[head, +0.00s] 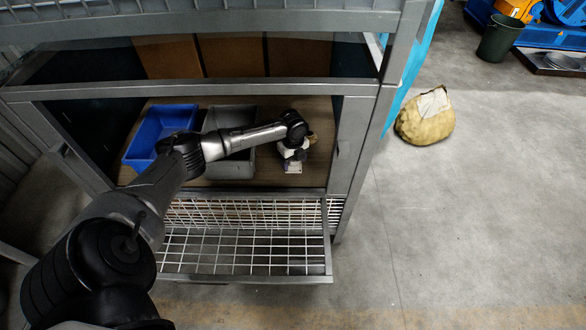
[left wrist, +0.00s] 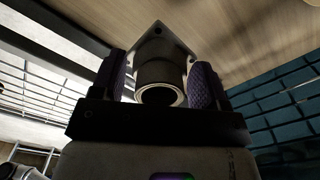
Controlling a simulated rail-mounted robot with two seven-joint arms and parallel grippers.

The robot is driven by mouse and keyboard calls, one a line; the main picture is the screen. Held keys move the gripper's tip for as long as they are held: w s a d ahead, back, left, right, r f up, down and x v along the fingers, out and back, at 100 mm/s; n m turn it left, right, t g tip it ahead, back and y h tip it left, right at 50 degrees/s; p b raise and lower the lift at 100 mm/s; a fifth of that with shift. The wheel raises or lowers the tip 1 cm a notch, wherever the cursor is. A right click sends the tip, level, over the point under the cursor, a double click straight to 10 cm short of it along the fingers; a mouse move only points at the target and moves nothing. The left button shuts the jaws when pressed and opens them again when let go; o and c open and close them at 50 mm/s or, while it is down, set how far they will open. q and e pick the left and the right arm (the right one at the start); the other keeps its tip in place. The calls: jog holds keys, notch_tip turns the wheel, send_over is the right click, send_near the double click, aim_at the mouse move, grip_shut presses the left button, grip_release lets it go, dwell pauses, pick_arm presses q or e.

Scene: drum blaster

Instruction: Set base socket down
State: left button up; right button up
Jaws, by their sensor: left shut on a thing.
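My left gripper (head: 296,150) reaches over the wooden shelf board, right of the grey bin. In the left wrist view the gripper (left wrist: 160,78) is shut on the base socket, with a purple pad on each side of it. The base socket (left wrist: 160,48) shows there as a square plate with corner holes and a round, hollow tube pointing toward the camera. In the head view a pale part of the base socket (head: 293,168) shows below the gripper, near the shelf's front edge. I cannot tell whether it touches the board. My right gripper is not in view.
The wooden shelf (head: 262,179) holds a blue bin (head: 133,152) and a grey bin (head: 231,170) on the left. A wire-mesh basket (head: 240,252) juts out below. A rack post (head: 352,145) stands close right of the gripper. A yellowish sack (head: 425,122) lies on the floor.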

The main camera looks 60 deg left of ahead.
aim_at(293, 166)
pick_arm(q)
notch_tip(293, 166, down, 4)
jog(key=b, duration=0.2)
jog(key=shift+b, duration=0.4)
jog(key=shift+r, duration=0.15)
jog(key=o, duration=1)
jog(key=shift+f, duration=0.2)
jog(key=shift+r, duration=0.15)
notch_tip(293, 166, up, 12)
jog(key=p, duration=0.7)
